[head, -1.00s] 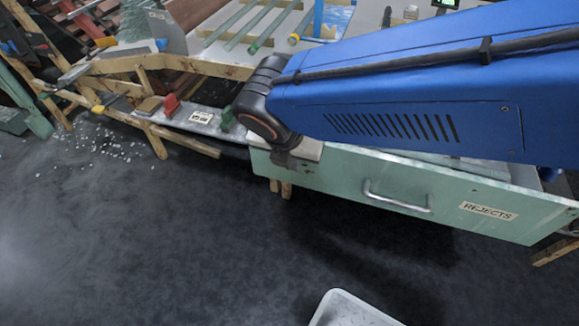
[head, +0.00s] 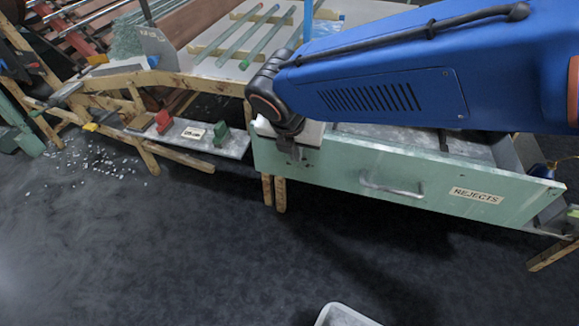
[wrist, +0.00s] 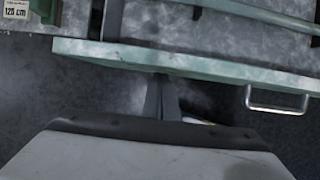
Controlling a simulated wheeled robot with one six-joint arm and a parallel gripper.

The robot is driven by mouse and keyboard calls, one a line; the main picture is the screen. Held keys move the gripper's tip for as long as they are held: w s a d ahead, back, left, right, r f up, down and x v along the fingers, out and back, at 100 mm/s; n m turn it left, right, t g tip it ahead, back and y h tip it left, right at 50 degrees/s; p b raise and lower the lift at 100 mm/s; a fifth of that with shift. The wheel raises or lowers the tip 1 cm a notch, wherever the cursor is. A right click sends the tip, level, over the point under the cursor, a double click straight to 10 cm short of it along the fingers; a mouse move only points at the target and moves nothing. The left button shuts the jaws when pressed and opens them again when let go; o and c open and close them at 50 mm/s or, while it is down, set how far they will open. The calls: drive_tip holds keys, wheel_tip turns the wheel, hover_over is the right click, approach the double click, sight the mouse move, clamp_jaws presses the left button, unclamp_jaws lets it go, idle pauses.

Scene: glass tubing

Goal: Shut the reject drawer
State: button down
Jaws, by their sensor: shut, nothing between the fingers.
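The reject drawer has a pale green front (head: 335,170) with a "REJECTS" label and a metal handle (head: 390,187). It stands partly out, with some grey interior showing behind its front. In the wrist view the drawer front (wrist: 200,65) crosses the picture, with the handle (wrist: 277,108) at right. My gripper (head: 292,154) is at the left end of the drawer front, left of the handle. In the wrist view my gripper (wrist: 162,98) is shut and empty, with its fingers at the outer face. I cannot tell whether they touch it.
A workbench (head: 222,72) bearing glass tubes stands behind. A low shelf (head: 234,150) with coloured blocks and a "125 cm" tag is left of the drawer. White fragments (head: 95,160) lie on the floor at left. A pale tray (head: 345,316) is at the bottom edge. The floor in front is mostly clear.

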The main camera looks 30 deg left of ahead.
drive_tip(key=w+a, duration=0.2)
drive_tip(key=w, duration=0.9)
drive_tip(key=w+a, duration=0.3)
drive_tip(key=w, duration=0.8)
drive_tip(key=shift+a, duration=0.15)
